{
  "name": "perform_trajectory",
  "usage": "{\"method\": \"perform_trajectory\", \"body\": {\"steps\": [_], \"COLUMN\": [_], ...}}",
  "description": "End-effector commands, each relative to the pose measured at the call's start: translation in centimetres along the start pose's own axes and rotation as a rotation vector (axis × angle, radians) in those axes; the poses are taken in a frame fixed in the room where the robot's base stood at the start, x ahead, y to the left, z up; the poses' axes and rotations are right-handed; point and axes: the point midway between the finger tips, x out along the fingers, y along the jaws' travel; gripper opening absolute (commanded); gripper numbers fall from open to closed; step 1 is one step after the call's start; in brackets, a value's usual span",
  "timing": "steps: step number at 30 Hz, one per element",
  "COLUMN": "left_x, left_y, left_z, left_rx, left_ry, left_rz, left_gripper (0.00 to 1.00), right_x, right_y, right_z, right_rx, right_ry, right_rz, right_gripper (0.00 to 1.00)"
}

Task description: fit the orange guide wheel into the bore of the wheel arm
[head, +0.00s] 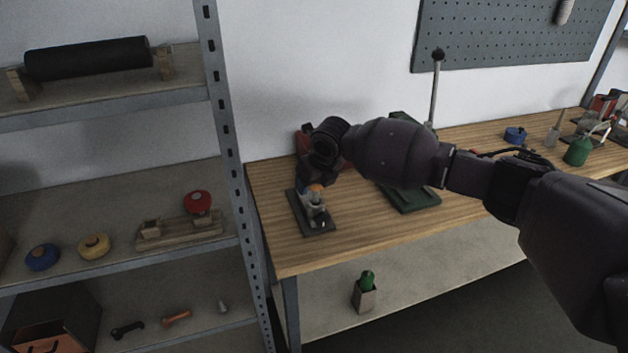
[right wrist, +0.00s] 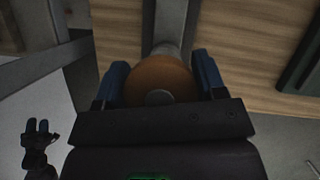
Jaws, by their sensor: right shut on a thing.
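My right gripper (head: 312,186) points down over the left part of the wooden bench. Its blue fingers are shut on the orange guide wheel (right wrist: 158,75), which shows as a disc between them in the right wrist view. In the head view only a bit of the wheel (head: 316,188) shows under the gripper. The grey wheel arm (head: 317,212) stands on a dark plate directly below; it also shows as a grey bar beyond the wheel in the right wrist view (right wrist: 172,20). Its bore is hidden. My left gripper (right wrist: 37,127) shows small in the right wrist view, its blue fingertips apart, empty.
A green plate (head: 412,200) with an upright lever lies right of the wheel arm. A metal shelf post (head: 228,120) stands close on the left. The shelf holds blue (head: 42,257), yellow (head: 94,246) and red (head: 198,203) wheels. The bench front is clear.

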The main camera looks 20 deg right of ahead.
Motion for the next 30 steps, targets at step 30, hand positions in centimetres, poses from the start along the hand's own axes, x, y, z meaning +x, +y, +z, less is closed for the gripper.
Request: {"method": "perform_trajectory", "body": {"steps": [30], "left_x": [0.7], "left_y": [0.1], "left_z": [0.4], "left_rx": [0.002], "left_ry": [0.005], "left_rz": [0.002], "left_gripper": [0.43], "right_x": [1.9], "right_y": [0.0], "right_z": [-0.8], "right_rx": [0.000], "right_ry": [-0.001], "right_rz": [0.000], "right_gripper": [0.37]}}
